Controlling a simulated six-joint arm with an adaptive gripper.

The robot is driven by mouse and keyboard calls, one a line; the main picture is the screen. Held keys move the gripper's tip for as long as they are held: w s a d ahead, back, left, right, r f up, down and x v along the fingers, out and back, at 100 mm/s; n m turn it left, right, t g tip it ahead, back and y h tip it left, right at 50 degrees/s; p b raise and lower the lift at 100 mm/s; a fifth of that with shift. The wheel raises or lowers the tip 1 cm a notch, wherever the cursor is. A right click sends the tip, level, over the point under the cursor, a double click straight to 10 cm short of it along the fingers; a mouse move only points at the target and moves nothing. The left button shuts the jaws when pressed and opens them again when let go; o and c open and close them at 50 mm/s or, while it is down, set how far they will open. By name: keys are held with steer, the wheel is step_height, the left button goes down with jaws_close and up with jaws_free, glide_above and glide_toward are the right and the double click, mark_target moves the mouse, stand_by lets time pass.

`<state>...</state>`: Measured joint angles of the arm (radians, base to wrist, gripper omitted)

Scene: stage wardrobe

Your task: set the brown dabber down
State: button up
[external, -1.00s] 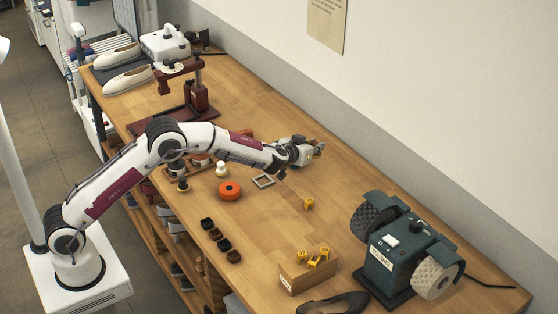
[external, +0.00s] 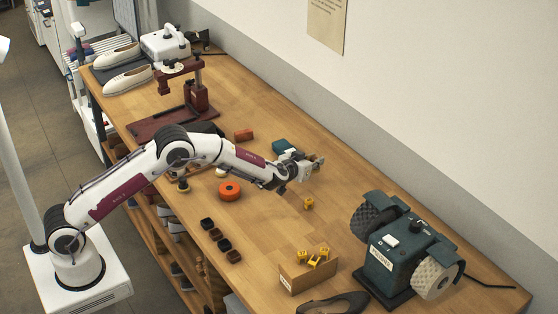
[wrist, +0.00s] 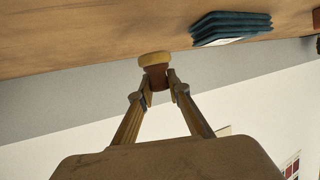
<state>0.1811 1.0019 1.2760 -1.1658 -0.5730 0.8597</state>
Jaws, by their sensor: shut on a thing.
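My gripper (wrist: 158,80) is shut on the brown dabber (wrist: 157,77), seen in the wrist view. The dabber has a brown body and a tan pad (wrist: 154,59) at its outer end, pointing toward the wooden bench in that picture. In the external view my gripper (external: 317,163) is above the middle of the bench (external: 262,225), left of the grinder-like machine. The dabber is too small to make out clearly there. I cannot tell how far it is from the bench top.
A dark teal stack (external: 284,146) lies behind my wrist and also shows in the wrist view (wrist: 232,27).

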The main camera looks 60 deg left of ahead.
stand_by(0.3)
steer(key=shift+f, duration=1.85)
steer(key=shift+f, duration=0.15)
steer(key=o, duration=0.9)
steer(key=shift+s+d+r, duration=0.2)
steer(key=shift+s+r, duration=0.15)
steer(key=shift+v, duration=5.55)
